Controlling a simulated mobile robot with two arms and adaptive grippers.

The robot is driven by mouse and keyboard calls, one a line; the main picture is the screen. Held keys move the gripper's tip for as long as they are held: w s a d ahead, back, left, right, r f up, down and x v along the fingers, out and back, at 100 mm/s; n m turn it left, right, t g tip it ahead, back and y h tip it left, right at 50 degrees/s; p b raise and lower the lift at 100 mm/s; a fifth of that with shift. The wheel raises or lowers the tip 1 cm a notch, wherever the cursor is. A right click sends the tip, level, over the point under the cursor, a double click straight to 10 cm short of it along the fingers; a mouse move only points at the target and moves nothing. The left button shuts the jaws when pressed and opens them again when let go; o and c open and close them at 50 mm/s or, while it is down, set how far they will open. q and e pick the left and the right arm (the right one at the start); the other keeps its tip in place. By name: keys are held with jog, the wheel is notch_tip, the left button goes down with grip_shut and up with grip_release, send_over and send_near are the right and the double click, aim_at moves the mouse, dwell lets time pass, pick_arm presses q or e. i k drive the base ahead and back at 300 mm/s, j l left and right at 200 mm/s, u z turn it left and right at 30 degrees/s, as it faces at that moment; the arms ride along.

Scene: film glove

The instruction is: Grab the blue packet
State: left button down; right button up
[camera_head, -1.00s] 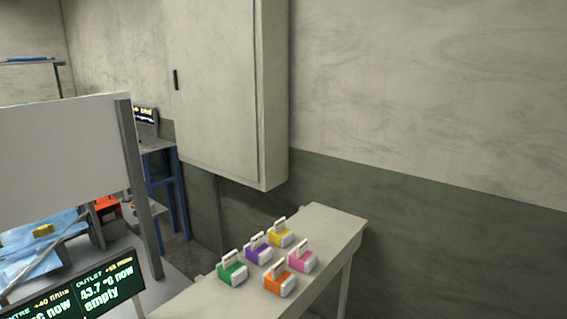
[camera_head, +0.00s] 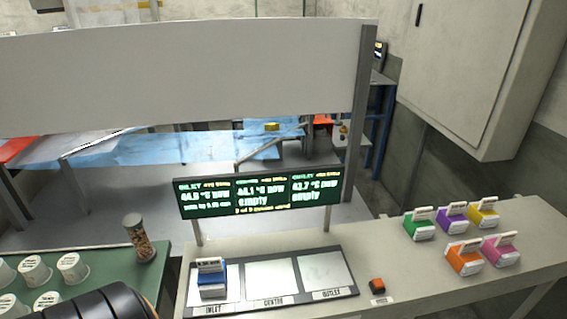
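The blue packet (camera_head: 212,281) has a white upright tag on top. It stands on the left plate of a dark three-plate tray (camera_head: 300,297), above the label INLET. The plates marked CENTRE and OUTLET are bare. A dark rounded part with an orange band, probably my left arm, shows at the bottom left edge. Neither gripper is in view, and nothing touches the packet.
A green display (camera_head: 260,192) stands behind the tray. Green, purple, yellow, orange and pink packets (camera_head: 464,258) stand at the right. An orange button (camera_head: 377,285) is beside the tray. White cups (camera_head: 73,267) and a jar (camera_head: 138,238) stand on a green surface at left.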

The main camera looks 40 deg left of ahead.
aim_at(211, 282)
jog(key=u, duration=1.95)
